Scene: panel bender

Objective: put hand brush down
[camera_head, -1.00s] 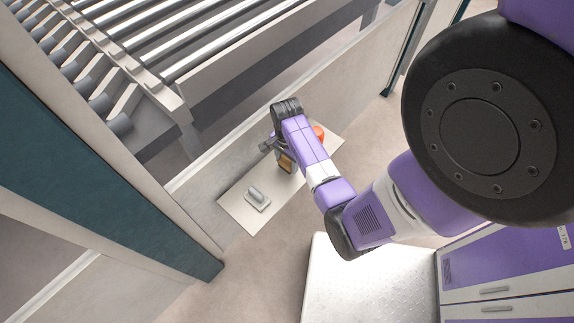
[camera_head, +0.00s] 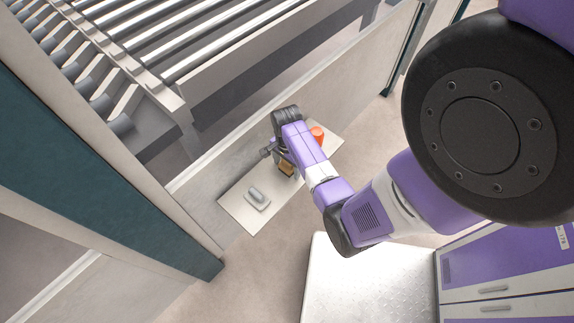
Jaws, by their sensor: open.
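My gripper (camera_head: 283,160) is at the end of my purple arm, over the pale shelf board (camera_head: 238,207). Its fingers are small and partly hidden by my wrist. A yellow-brown block-like thing (camera_head: 287,169), which looks like the hand brush, shows just below the gripper, at the middle of the board. It seems to rest on the board or just above it; contact cannot be made out. The jaws are open, close around or beside it.
A grey object with a raised top (camera_head: 257,197) lies on the board to the left. An orange round thing (camera_head: 318,134) stands at the right, behind my arm. A low wall backs the board, with a roller conveyor (camera_head: 200,45) beyond. A teal post (camera_head: 110,175) rises at left.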

